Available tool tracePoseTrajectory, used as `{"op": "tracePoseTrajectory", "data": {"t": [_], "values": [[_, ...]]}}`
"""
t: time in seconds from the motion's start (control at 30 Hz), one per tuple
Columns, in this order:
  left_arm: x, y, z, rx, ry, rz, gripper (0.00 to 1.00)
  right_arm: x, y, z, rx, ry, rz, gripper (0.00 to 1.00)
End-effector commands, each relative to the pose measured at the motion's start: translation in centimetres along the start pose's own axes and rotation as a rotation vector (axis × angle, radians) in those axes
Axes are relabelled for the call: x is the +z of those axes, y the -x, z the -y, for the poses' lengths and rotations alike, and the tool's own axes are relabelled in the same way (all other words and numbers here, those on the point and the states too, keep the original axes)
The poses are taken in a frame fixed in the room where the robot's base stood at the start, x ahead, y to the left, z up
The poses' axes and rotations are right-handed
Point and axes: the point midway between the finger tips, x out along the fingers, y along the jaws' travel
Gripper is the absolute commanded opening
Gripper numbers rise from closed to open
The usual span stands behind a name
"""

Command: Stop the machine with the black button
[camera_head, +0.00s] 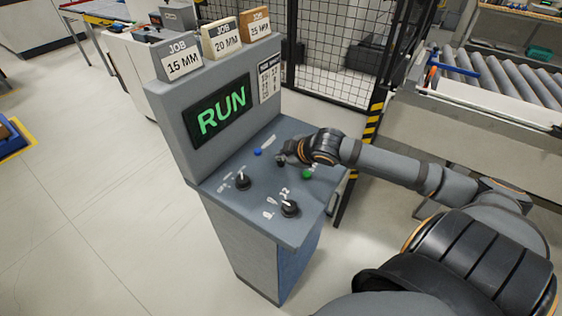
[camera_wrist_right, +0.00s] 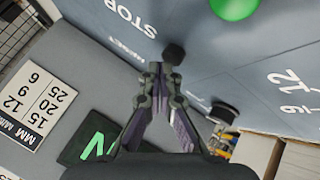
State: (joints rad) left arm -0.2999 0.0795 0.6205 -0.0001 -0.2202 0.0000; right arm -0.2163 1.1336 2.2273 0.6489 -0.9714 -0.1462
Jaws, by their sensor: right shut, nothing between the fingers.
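The control console (camera_head: 225,208) has a sloping panel and a display (camera_head: 219,113) that reads RUN in green. In the right wrist view the black button (camera_wrist_right: 174,53) is on the panel near the word STOP (camera_wrist_right: 130,15), just beyond my right gripper's fingertips (camera_wrist_right: 162,72). Whether they touch it cannot be told. In the head view my right gripper (camera_head: 286,159) is over the panel's far right part, and the black button cannot be told apart from it. The gripper is shut and empty. My left gripper is not in view.
A green button (camera_head: 307,174) and a blue button (camera_head: 257,151) lie on either side of my right gripper. Two black knobs (camera_head: 242,182) are nearer the front. Job blocks (camera_head: 221,40) stand on top of the console. A roller conveyor (camera_head: 476,70) is at the right.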

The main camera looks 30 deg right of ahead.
Motion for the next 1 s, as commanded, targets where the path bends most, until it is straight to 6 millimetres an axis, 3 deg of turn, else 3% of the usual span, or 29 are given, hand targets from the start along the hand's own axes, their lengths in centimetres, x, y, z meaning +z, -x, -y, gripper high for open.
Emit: {"op": "tracePoseTrajectory", "data": {"t": [1.0], "values": [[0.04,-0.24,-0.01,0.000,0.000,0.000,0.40,0.28,-0.32,0.23,0.000,0.000,0.001,0.00]]}}
